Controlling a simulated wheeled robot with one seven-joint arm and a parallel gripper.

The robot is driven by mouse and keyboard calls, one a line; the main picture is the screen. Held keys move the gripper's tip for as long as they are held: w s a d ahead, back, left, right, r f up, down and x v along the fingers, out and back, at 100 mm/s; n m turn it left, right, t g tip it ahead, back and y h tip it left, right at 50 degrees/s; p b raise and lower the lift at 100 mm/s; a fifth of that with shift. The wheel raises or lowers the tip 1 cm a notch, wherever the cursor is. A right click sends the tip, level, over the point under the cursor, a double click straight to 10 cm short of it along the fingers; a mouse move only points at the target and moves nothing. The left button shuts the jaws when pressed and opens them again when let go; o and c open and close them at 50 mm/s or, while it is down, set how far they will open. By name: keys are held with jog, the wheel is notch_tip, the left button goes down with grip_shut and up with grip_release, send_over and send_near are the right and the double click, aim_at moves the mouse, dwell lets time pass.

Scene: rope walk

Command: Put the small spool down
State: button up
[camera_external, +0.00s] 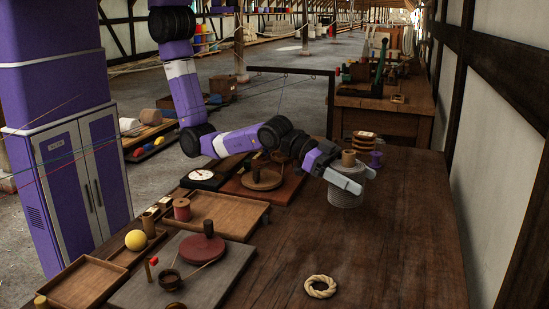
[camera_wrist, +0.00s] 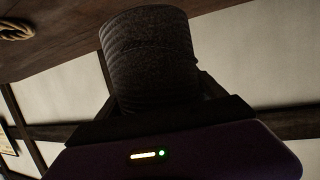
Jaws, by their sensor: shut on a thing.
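A grey wound spool (camera_external: 345,194) with a pale wooden top is between the fingers of my gripper (camera_external: 350,178), over the far right part of the wooden table. My gripper is shut on it. In the wrist view the spool (camera_wrist: 150,55) fills the upper middle, dark and ribbed, with the fingers mostly hidden behind or beside it. I cannot tell whether its lower end touches the table or hangs just above it.
The table (camera_external: 390,245) is clear in front and to the right. A rope ring (camera_external: 320,286) lies near its front. A red spool (camera_external: 182,209) and a grey board (camera_external: 140,289) are at left.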

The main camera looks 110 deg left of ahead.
notch_tip(320, 180, down, 8)
jog(key=shift+f, duration=0.1)
dwell(0.4)
jog(key=shift+f, duration=0.1)
jog(key=shift+f+b, duration=0.15)
jog(key=shift+b, duration=0.2)
jog(key=o, duration=1.7)
jog(key=shift+r, duration=0.2)
jog(key=v, duration=1.2)
